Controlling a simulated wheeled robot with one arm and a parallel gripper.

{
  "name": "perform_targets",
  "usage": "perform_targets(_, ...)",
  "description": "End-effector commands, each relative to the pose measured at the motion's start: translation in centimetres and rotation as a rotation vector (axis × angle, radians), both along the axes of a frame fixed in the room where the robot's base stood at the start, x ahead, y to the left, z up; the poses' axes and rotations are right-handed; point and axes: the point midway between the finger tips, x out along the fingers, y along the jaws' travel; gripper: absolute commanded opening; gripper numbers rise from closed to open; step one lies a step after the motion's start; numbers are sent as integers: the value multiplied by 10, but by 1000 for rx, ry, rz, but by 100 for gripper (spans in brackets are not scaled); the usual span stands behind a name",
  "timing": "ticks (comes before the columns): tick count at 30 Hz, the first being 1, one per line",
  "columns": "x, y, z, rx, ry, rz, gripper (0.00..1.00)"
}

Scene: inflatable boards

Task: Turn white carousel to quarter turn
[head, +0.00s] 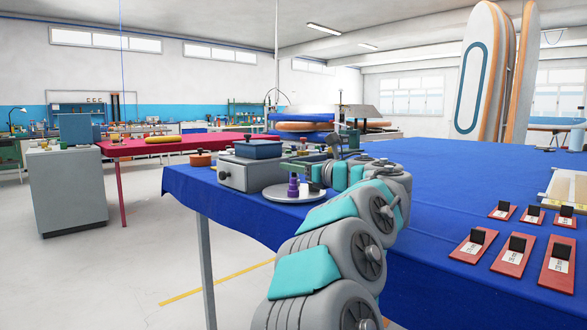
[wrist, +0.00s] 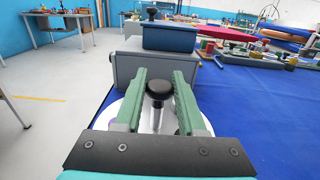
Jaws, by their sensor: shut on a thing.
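The white carousel (head: 308,198) is a round flat disc on the near left part of the blue table. It also shows in the wrist view (wrist: 107,116), partly hidden by my gripper. A purple stepped piece (head: 293,187) stands on it. My gripper (wrist: 158,80) is over the disc, its green fingers on both sides of a black-topped knob (wrist: 159,88) that rises from the carousel. The fingers are shut on this knob. In the head view my gripper (head: 318,172) is small and partly hidden by my arm.
A grey box with a blue bin (head: 257,149) stands just behind the carousel. An orange-brown round tin (head: 201,158) is left of it. Red labelled plates (head: 516,254) lie at the right. The middle of the blue table (head: 445,175) is clear.

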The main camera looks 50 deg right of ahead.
Motion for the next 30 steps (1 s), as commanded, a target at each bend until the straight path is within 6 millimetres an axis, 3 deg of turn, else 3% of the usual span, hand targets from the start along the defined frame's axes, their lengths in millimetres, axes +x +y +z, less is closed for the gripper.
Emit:
perform_targets(15, -3, 2, 2, -2, -5, 187, 0)
perform_targets(30, -3, 2, 1, 1, -4, 228, 0)
